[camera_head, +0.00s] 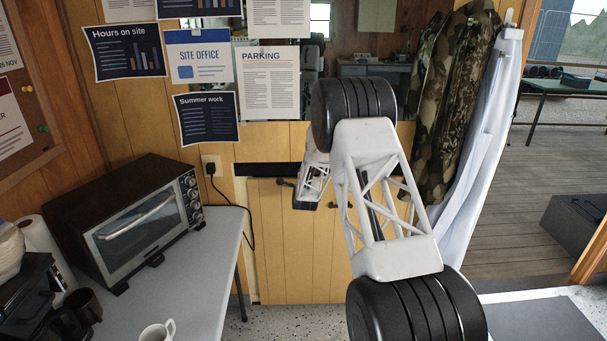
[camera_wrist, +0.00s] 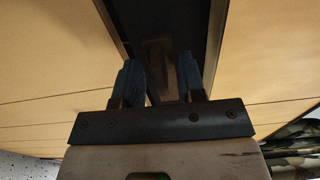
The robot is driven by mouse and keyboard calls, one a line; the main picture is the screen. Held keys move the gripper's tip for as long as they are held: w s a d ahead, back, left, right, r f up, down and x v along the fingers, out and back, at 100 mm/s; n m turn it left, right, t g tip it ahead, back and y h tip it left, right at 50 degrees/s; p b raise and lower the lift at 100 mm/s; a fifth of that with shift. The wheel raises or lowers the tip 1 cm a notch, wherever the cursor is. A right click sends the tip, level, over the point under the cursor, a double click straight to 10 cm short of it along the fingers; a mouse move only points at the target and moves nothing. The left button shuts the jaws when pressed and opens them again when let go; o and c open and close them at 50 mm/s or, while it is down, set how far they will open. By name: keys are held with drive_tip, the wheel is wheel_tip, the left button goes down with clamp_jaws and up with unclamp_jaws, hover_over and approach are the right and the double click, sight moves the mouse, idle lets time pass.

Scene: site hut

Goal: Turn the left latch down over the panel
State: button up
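The panel (camera_head: 272,245) is pale wooden boarding low on the wall, under a dark horizontal gap. A small dark latch (camera_head: 285,182) lies near its top edge, roughly level, just left of my gripper (camera_head: 306,204). Another small dark piece (camera_head: 333,205) shows right of my gripper, partly hidden by my arm. In the wrist view my gripper (camera_wrist: 160,85) has its two blue-grey fingers apart, with nothing clearly held between them. They point toward a dark strip (camera_wrist: 160,20) between pale boards; a blurred brownish patch shows there, and I cannot tell what it is.
A toaster oven (camera_head: 130,225) and a white mug (camera_head: 158,331) stand on the grey table (camera_head: 205,265) at left. A black cable (camera_head: 232,205) hangs from the wall socket. Coats (camera_head: 450,105) hang close to the right of my arm. Papers cover the wall above.

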drive_tip(key=shift+w, duration=1.1)
clamp_jaws()
